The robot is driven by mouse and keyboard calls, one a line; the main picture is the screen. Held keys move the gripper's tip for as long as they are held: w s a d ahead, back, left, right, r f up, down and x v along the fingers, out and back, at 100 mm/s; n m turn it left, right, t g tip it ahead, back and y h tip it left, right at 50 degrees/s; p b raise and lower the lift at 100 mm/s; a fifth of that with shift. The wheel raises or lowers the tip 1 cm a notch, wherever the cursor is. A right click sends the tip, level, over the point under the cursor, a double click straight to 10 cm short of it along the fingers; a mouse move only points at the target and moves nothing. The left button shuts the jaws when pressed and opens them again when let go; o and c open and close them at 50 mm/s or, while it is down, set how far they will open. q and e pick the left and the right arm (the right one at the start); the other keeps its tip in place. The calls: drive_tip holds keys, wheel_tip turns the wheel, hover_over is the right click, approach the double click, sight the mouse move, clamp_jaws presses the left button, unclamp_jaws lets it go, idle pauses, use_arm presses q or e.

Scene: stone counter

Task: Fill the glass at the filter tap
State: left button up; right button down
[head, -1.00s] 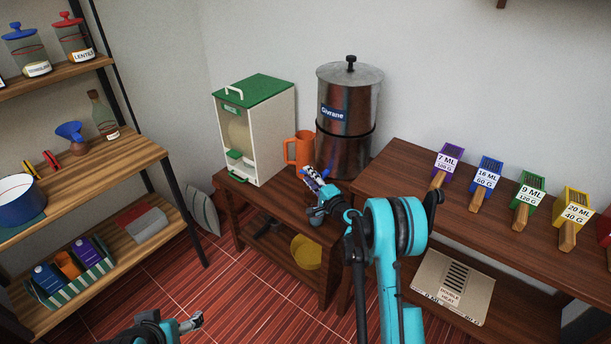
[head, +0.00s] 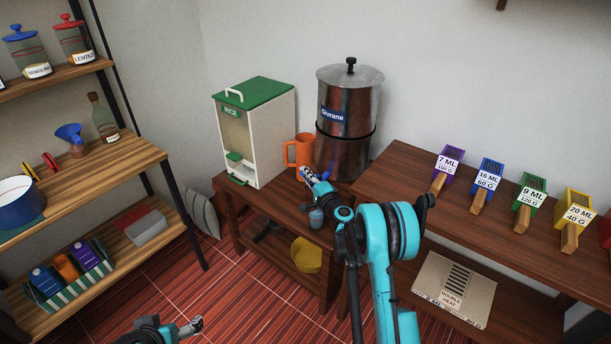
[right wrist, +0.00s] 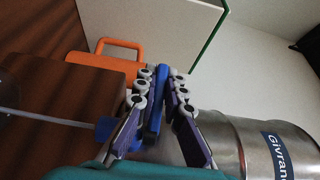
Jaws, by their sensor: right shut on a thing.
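The steel water filter (head: 346,100), labelled Givrane, stands on the low wooden table; it fills the lower right of the right wrist view (right wrist: 235,135). My right gripper (head: 306,174) is in front of its base, shut on the blue tap lever (right wrist: 155,105). A blue spout (right wrist: 104,128) shows beside the fingers, and a pale translucent streak like water runs from it to the left edge. A small blue-grey cup shape, seemingly the glass (head: 316,217), stands below the gripper near the table's front edge; its fill is unclear. My left gripper (head: 194,327) is low and away from the table.
An orange mug (head: 299,150) and a white dispenser with green lid (head: 262,140) stand left of the filter. A higher wooden counter (head: 400,185) with several coloured labelled scoops is at right. Shelves (head: 110,165) stand at left, with open floor between.

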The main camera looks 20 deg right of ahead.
drive_tip(key=shift+w+d+m+h, duration=0.2)
drive_tip(key=shift+m+h, duration=0.3)
drive_tip(key=shift+h, duration=0.3)
drive_tip(key=shift+w+d+m+h, duration=0.15)
drive_tip(key=shift+m+h, duration=0.35)
drive_tip(key=shift+h, duration=0.3)
drive_tip(key=c, duration=1.6)
unclamp_jaws()
drive_tip(key=shift+s, duration=0.1)
drive_tip(key=s, duration=1.2)
drive_tip(key=shift+d, duration=0.2)
drive_tip(key=shift+w, duration=0.1)
